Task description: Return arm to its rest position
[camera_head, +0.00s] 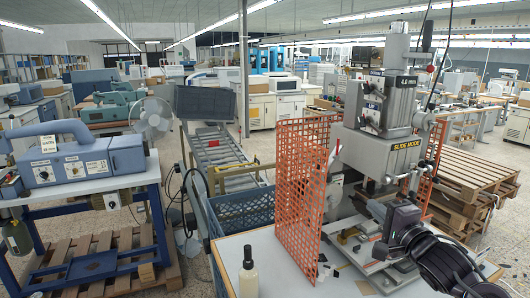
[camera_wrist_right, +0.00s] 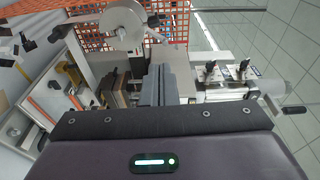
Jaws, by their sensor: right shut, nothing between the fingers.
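My right arm (camera_head: 455,268) comes in from the lower right of the head view, black and grey. Its gripper (camera_head: 378,212) is in front of the grey stamping machine (camera_head: 385,105), low over its base. In the right wrist view the gripper's two grey fingers (camera_wrist_right: 165,84) are together with nothing between them. Parts of the machine lie beyond them, including a pale foil reel (camera_wrist_right: 124,25) and a metal block with knobs (camera_wrist_right: 225,82). Whether the fingers touch the machine cannot be told. My left arm and gripper are not in view.
An orange mesh guard (camera_head: 301,185) stands left of the machine on the pale worktable (camera_head: 285,275). A cream bottle (camera_head: 248,275) stands near the table's front left. A blue crate (camera_head: 240,210) is behind the table. Wooden pallets (camera_head: 470,180) are stacked at the right.

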